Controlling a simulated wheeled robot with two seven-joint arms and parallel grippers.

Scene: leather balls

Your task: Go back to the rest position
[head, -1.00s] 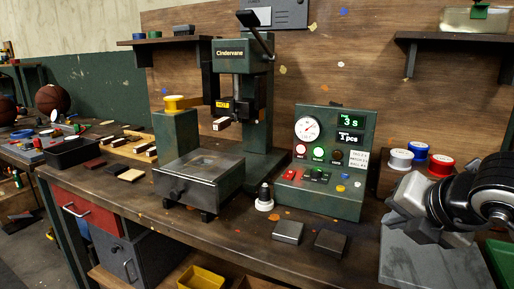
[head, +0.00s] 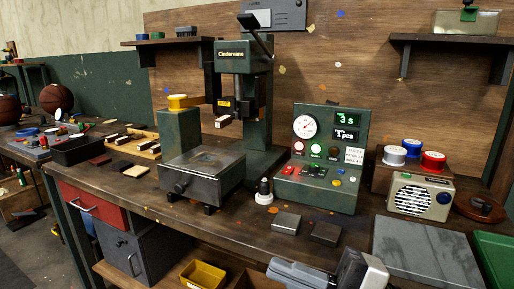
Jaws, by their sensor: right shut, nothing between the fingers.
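My right gripper (head: 288,271) shows at the bottom edge of the head view, just in front of the workbench (head: 262,236). Its grey fingers point left, are shut and hold nothing. The picture's lower edge cuts off part of it and most of my right arm. It is apart from the things on the bench top. My left gripper is not in view.
A green press (head: 243,95) and a control box (head: 322,160) stand on the bench. Two small dark blocks lie in front. A radio (head: 421,197) stands behind a bare grey plate (head: 425,250). A yellow bin (head: 203,274) sits below.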

